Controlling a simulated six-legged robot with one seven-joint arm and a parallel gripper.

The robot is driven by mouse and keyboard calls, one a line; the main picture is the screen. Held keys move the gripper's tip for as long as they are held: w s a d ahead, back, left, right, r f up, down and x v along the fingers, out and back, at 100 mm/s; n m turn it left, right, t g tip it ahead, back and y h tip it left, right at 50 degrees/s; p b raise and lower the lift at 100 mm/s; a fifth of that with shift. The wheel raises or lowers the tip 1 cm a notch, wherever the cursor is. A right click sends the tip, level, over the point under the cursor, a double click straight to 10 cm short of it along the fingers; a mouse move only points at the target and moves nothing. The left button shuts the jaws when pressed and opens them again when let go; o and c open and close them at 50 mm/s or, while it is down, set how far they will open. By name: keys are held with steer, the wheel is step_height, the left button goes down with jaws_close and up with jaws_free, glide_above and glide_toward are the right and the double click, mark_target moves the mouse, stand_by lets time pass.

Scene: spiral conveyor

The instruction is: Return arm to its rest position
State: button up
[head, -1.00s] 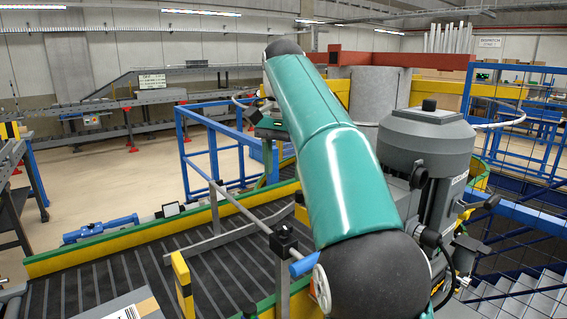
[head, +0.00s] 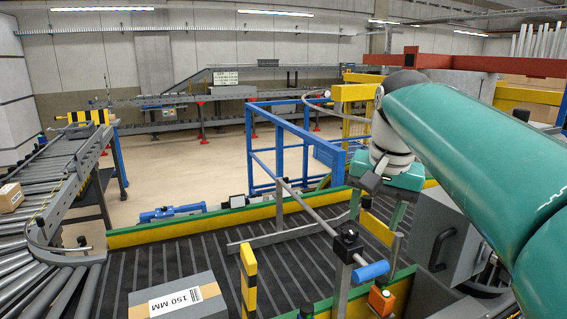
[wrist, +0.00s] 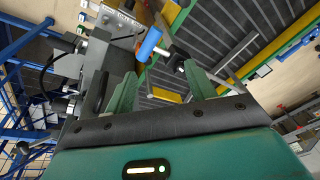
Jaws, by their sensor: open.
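My green arm (head: 470,140) reaches in from the right edge of the head view and bends down at a dark elbow. My gripper (head: 376,218) hangs below it, fingers pointing down, above the near side rail of the belt. In the wrist view my gripper (wrist: 160,80) shows two green fingers spread apart with nothing held between them. A rail with a blue end (wrist: 149,43) and a dark clamp show beyond the fingers; I cannot tell how far off they are.
A grey carton labelled 150 MM (head: 178,300) lies on the dark belt (head: 210,255). A post with a blue-ended rail (head: 371,271) and a grey box (head: 445,245) stand near my gripper. A roller conveyor (head: 45,185) with a small carton (head: 11,198) is at left.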

steer(key=s+f+n+t, duration=0.3)
steer(key=s+f+n, duration=0.1)
steer(key=s+f, duration=1.2)
step_height(320, 180, down, 2)
steer(key=shift+s+a+f+n, duration=0.2)
steer(key=shift+a+f+n, duration=0.05)
steer(key=shift+a+n, duration=0.1)
steer(key=c, duration=0.4)
steer(key=shift+a, duration=0.1)
